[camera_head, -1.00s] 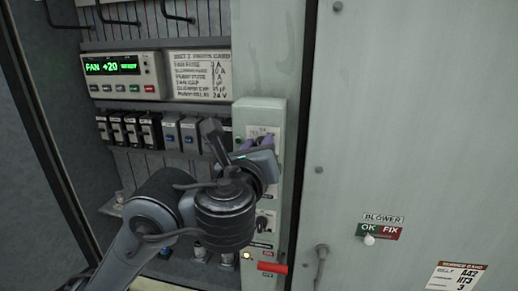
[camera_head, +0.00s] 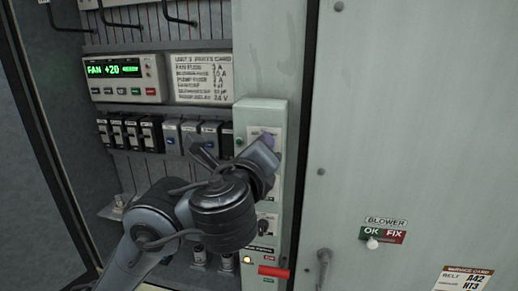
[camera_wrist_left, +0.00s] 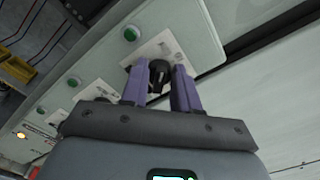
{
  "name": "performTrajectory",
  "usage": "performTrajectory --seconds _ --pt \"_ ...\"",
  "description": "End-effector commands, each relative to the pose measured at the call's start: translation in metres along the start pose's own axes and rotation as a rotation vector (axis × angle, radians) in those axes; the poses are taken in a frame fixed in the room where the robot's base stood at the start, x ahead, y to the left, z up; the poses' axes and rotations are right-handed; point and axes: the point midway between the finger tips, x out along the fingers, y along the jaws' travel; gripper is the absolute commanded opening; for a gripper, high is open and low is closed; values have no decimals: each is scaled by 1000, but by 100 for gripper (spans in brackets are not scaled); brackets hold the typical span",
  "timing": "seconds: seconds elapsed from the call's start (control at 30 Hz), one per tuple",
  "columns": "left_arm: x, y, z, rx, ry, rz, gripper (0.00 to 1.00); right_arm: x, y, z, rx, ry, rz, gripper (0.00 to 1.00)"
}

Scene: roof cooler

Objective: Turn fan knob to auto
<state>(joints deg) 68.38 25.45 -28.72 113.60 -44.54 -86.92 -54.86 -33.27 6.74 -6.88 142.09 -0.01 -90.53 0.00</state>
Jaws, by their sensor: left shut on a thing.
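The fan knob (camera_wrist_left: 158,72) is dark and sits on a pale label plate (camera_wrist_left: 170,47) in the left wrist view. My left gripper (camera_wrist_left: 160,84) has its two purple fingers on either side of the knob and is shut on it. In the head view my left gripper (camera_head: 267,141) is at the upper plate of the narrow grey control panel (camera_head: 260,111), and its body hides the knob. The knob's pointer direction and the plate's wording are too small to read. My right gripper is not in view.
A display unit (camera_head: 122,77) shows "FAN +20" in green. A second knob (camera_head: 264,227) and a red handle (camera_head: 273,271) are lower on the panel. A row of breakers (camera_head: 131,130) is left of my gripper. A large cabinet door (camera_head: 410,120) fills the right.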

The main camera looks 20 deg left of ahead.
Motion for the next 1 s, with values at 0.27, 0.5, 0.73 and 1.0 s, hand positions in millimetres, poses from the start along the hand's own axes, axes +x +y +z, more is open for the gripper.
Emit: performTrajectory --seconds 0.27,0.5,0.73,1.0 --pt "0 0 0 1 0 1 34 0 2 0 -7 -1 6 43" --pt "0 0 0 1 0 0 54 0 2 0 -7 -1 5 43" --pt "-2 0 -1 1 1 -1 54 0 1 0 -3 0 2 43" --pt "-30 -1 -1 -4 5 -2 54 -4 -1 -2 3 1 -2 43"
